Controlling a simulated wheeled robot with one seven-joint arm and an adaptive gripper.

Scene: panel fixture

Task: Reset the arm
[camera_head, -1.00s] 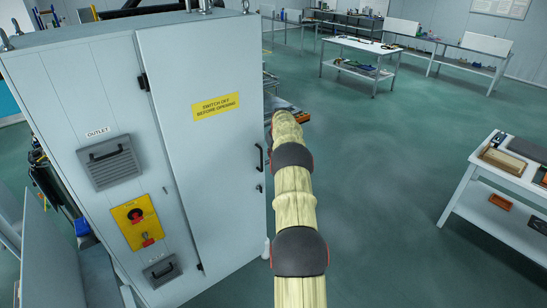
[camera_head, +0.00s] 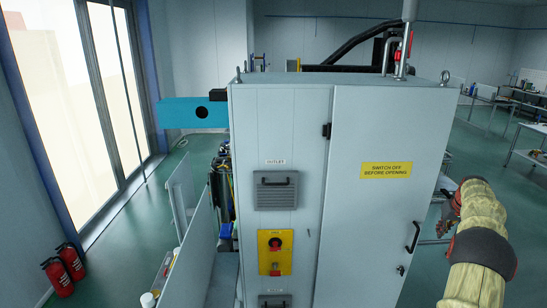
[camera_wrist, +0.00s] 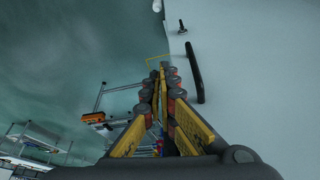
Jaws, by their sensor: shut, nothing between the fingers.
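My arm (camera_head: 480,228), in a pale yellowish cover with dark joint bands, is bent at the right of the head view, beside the grey cabinet (camera_head: 290,110). In the wrist view my gripper (camera_wrist: 163,70) is shut and empty, its yellow and grey fingers together. The black door handle (camera_wrist: 195,72) is just right of the fingertips there, apart from them. In the head view the handle (camera_head: 413,236) is on the right cabinet door (camera_head: 375,130), which looks closed.
The cabinet front carries a yellow switch panel (camera_head: 275,252) and a yellow warning label (camera_head: 386,170). Two red extinguishers (camera_head: 62,270) stand by the window at left. Workbenches (camera_head: 525,140) stand at the back right. Open green floor (camera_head: 430,285) lies right of the cabinet.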

